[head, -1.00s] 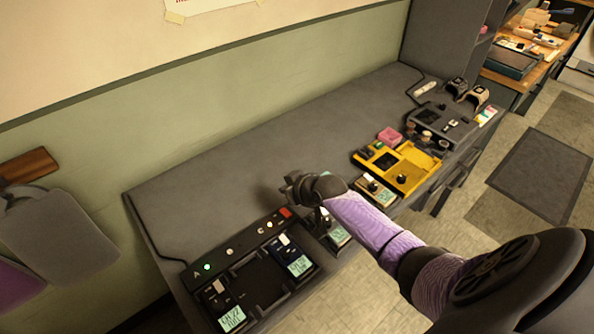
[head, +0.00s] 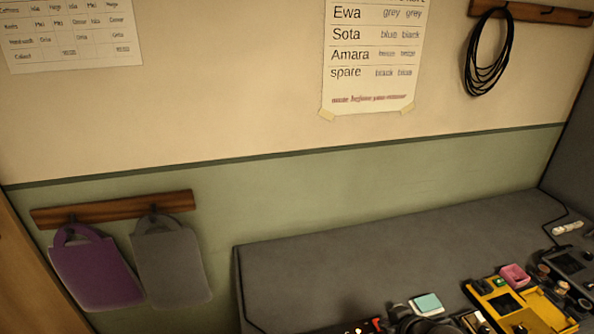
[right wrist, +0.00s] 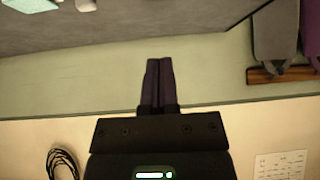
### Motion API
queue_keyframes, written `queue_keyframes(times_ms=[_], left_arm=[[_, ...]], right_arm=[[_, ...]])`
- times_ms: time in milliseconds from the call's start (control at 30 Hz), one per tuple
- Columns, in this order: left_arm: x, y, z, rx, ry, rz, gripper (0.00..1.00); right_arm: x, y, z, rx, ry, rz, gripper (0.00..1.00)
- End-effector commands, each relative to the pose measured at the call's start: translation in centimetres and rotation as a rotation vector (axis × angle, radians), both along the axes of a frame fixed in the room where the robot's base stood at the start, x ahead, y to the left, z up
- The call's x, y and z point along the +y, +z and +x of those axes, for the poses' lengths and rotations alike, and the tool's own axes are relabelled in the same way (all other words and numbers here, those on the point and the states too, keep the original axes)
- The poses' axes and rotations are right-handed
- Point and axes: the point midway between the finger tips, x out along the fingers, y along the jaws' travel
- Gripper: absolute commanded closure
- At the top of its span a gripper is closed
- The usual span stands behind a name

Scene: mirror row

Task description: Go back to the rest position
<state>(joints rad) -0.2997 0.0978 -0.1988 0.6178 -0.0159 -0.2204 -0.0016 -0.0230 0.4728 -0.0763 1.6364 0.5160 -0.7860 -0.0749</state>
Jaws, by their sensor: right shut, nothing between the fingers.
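My right gripper (right wrist: 158,82) shows in the right wrist view with its two dark fingers together and nothing between them. It points toward the green lower wall and appears clear of objects. In the head view only a dark part of my right gripper (head: 418,324) shows at the bottom edge, near a small device with a pale teal screen (head: 427,304). My left gripper is in neither view.
Purple (head: 95,270) and grey (head: 172,264) bags hang on the left wall.

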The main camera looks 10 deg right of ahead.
Motion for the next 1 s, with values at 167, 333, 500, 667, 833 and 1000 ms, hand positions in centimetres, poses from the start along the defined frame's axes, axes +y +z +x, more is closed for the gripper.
queue_keyframes(times_ms=[167, 333, 500, 667, 833, 1000], left_arm=[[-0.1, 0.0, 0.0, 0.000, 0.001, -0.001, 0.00], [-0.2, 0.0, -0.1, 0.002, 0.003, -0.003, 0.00], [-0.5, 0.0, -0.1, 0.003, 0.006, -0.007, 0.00], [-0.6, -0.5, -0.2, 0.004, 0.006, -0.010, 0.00], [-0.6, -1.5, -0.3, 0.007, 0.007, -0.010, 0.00], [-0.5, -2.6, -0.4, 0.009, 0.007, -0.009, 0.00]], right_arm=[[6.1, -1.1, -7.3, 0.179, 0.094, -0.032, 1.00], [8.8, 0.1, -13.3, 0.312, 0.097, -0.068, 1.00], [9.6, 2.0, -17.9, 0.414, 0.049, -0.091, 1.00], [9.6, 1.3, -20.0, 0.483, 0.006, -0.104, 1.00], [9.7, -3.9, -19.6, 0.508, 0.013, -0.109, 1.00], [9.6, -10.4, -20.1, 0.541, 0.021, -0.115, 1.00]])
